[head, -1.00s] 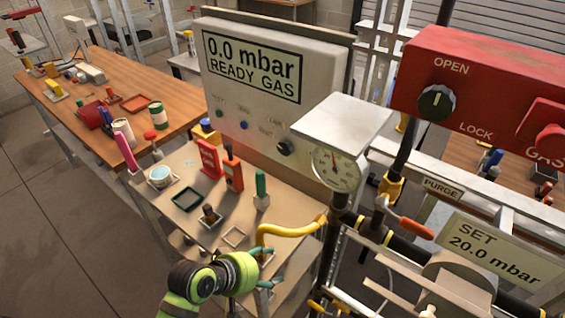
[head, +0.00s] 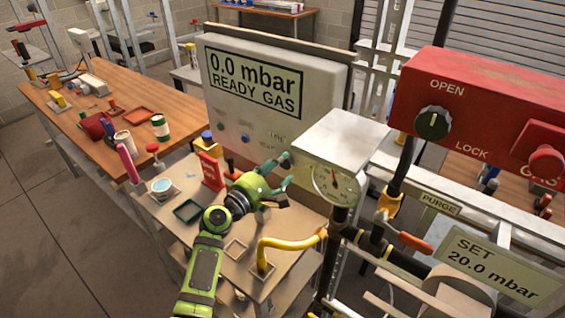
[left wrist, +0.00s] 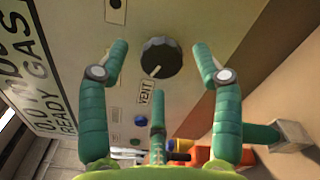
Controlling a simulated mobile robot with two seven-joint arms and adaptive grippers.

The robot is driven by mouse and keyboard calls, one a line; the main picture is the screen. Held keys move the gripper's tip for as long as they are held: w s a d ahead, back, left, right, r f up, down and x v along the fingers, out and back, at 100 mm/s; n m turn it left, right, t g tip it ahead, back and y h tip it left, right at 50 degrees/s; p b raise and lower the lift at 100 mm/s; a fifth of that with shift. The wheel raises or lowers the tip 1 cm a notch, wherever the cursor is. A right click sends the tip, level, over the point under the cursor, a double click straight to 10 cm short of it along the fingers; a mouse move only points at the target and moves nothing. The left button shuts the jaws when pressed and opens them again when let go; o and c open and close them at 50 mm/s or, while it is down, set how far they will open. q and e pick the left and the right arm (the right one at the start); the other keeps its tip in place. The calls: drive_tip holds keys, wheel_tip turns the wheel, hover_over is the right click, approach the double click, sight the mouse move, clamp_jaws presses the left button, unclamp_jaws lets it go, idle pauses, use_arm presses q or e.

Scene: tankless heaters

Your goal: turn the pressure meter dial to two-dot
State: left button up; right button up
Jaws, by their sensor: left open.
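The meter panel (head: 320,85) is a pale box whose display reads 0.0 mbar READY GAS. In the left wrist view its round black dial (left wrist: 162,56) has a white pointer line towards the lower left, near a VENT label (left wrist: 144,92). No two-dot mark can be made out. My left gripper (head: 284,171) is open in front of the panel's lower right. In the left wrist view two green fingers (left wrist: 161,58) stand either side of the dial, with a third below; contact cannot be told. In the head view the gripper hides the dial. My right gripper is not in view.
A round gauge (head: 336,183) under a white box (head: 342,135) stands close right of the gripper. A yellow pipe handle (head: 285,243) and a red gas box (head: 475,110) are nearby. Small tools and a green tray (head: 187,210) lie on the table below.

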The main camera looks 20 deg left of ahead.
use_arm(q)
drive_tip(key=shift+x, duration=1)
drive_tip(key=shift+c, duration=0.4)
drive_tip(key=c, duration=1.1)
